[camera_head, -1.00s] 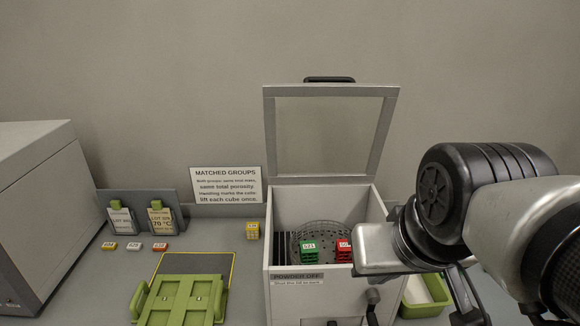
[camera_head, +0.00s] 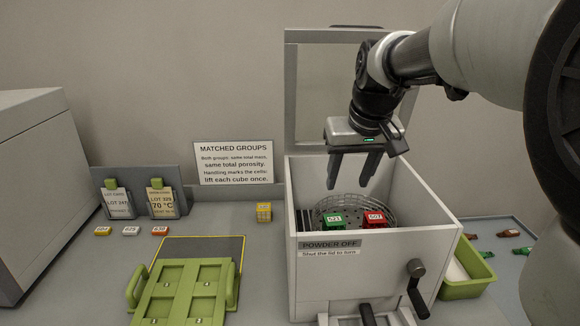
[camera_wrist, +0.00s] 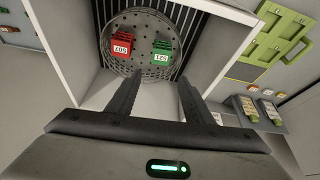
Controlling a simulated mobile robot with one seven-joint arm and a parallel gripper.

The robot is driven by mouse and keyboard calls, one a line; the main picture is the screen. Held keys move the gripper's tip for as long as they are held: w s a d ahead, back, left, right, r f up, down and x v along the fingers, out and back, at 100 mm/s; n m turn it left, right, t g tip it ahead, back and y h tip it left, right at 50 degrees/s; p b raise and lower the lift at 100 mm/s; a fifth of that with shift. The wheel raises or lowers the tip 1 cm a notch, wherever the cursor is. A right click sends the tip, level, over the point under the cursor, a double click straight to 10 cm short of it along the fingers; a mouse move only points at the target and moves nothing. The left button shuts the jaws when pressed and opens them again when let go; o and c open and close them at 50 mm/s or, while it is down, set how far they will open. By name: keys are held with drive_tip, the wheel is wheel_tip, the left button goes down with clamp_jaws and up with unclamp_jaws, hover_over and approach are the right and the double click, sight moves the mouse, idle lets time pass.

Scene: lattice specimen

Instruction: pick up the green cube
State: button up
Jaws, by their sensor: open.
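The green cube (camera_head: 334,220), with a white label reading 521, sits in the round perforated basket (camera_head: 352,206) inside the open white box. It also shows in the wrist view (camera_wrist: 162,50). A red cube (camera_head: 375,218) labelled 507 sits beside it in the same basket; it is left of the green cube in the wrist view (camera_wrist: 122,47). My gripper (camera_head: 349,186) is open and empty, its fingers pointing down above the back of the basket. In the wrist view my fingertips (camera_wrist: 160,78) lie below the cubes in the picture, apart from both.
The box's walls (camera_head: 438,225) rise around the basket, and its lid (camera_head: 305,95) stands open behind. A yellow cube (camera_head: 264,212) is left of the box. A green tray (camera_head: 185,292) lies at front left. A green bin (camera_head: 470,285) stands right of the box.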

drive_tip(key=b, duration=0.1)
approach(334, 219)
drive_tip(key=x, duration=0.4)
drive_tip(key=shift+w+d+f, duration=0.2)
drive_tip(key=shift+w+f, duration=0.1)
drive_tip(key=shift+b+x, duration=0.4)
drive_tip(key=shift+x, duration=2.3)
drive_tip(key=shift+s+a, duration=0.15)
drive_tip(key=shift+s, duration=0.05)
drive_tip(key=shift+c, duration=0.2)
drive_tip(key=c, duration=0.8)
